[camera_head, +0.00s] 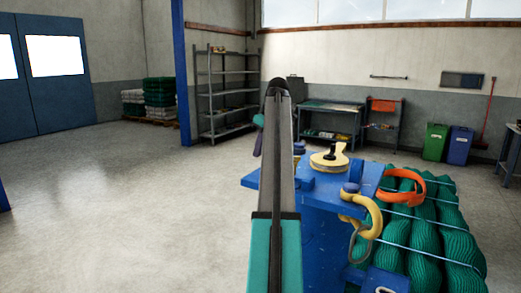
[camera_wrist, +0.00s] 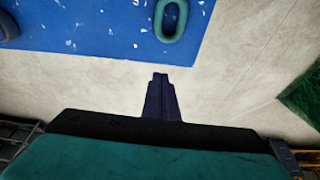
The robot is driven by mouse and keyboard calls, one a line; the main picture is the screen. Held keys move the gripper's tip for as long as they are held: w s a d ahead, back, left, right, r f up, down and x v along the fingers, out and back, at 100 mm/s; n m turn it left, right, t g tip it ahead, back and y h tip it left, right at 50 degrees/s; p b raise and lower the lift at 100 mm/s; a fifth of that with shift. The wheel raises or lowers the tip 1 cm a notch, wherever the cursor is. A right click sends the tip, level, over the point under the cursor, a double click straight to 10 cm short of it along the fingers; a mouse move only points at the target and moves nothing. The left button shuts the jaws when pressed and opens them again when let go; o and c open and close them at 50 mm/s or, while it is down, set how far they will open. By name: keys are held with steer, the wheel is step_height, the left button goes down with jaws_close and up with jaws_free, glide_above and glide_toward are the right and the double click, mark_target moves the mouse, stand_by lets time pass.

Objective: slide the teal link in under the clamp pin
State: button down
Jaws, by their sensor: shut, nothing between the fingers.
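The teal link (camera_wrist: 171,18), an oval ring with a dark opening, shows in the wrist view at the edge of the scuffed blue surface (camera_wrist: 110,30), beyond my fingertips. My gripper (camera_wrist: 160,77) is shut and empty, over the pale floor in that picture, apart from the link. A rounded grey-blue part (camera_wrist: 8,27) is cut off at the upper left; I cannot tell whether it belongs to the clamp pin. In the head view my own arm stands upright across the middle, and I cannot make out the link or the pin there.
The blue stand (camera_head: 325,225) carries a yellow disc fitting (camera_head: 329,160); a yellow shackle (camera_head: 370,222) and an orange loop (camera_head: 412,190) are at its right. The floor (camera_head: 120,220) at left is clear.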

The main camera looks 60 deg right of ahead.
mark_target(258, 174)
steer(key=p+x, duration=0.1)
steer(key=x, duration=0.5)
steer(key=shift+f, duration=0.1)
steer(key=shift+s+f, duration=0.1)
steer(key=shift+f, duration=0.2)
steer(key=s+p, duration=0.1)
steer(key=s, duration=0.2)
steer(key=shift+a, duration=0.15)
steer(key=shift+s+p, duration=0.3)
steer(key=s, duration=0.5)
steer(key=shift+s, duration=0.4)
steer(key=shift+w, duration=0.2)
